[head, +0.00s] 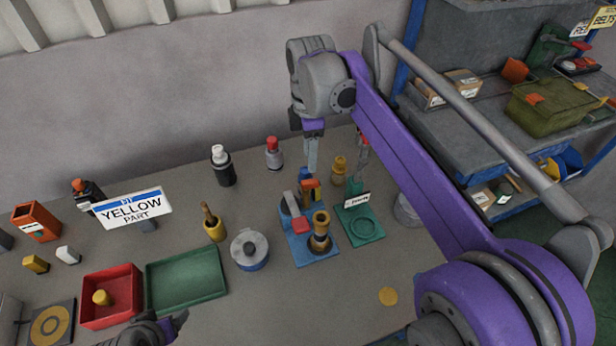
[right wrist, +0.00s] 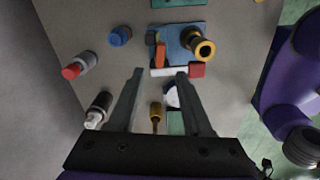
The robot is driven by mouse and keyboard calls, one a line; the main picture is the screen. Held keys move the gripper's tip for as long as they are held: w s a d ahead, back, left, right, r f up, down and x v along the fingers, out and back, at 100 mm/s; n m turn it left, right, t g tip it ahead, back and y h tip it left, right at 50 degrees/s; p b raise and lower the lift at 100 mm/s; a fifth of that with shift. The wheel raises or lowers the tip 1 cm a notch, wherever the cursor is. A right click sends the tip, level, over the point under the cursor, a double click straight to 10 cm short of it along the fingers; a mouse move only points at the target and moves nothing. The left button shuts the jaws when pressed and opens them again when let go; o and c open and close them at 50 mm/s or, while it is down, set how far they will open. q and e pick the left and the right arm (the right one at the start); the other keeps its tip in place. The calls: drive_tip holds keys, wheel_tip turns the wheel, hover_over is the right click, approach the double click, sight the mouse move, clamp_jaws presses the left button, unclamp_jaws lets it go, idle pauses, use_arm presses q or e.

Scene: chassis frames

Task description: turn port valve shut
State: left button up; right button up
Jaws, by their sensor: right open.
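The port valve stands on a blue plate (head: 302,248) in mid-table, with an upright brass fitting (head: 320,232) and a lever with a red end (head: 315,213). In the right wrist view the blue plate (right wrist: 172,42), brass fitting (right wrist: 200,48) and pale lever with red end (right wrist: 196,70) lie beyond the fingertips, the lever running crosswise. My right gripper (head: 338,168) is open and empty, pointing down behind and above the valve; its two fingers show apart in the wrist view (right wrist: 160,74). Contact with the lever is not visible. My left gripper (head: 172,325) shows only partly at the bottom edge.
A green plate (head: 372,238) adjoins the valve at right. Red (head: 125,310) and green (head: 190,285) trays lie left. My purple arm crosses the right side.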

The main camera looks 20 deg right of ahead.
sight(310, 181)
wheel_tip(310, 181, down, 9)
drive_tip(key=shift+r, duration=0.2)
clamp_jaws()
idle(0.3)
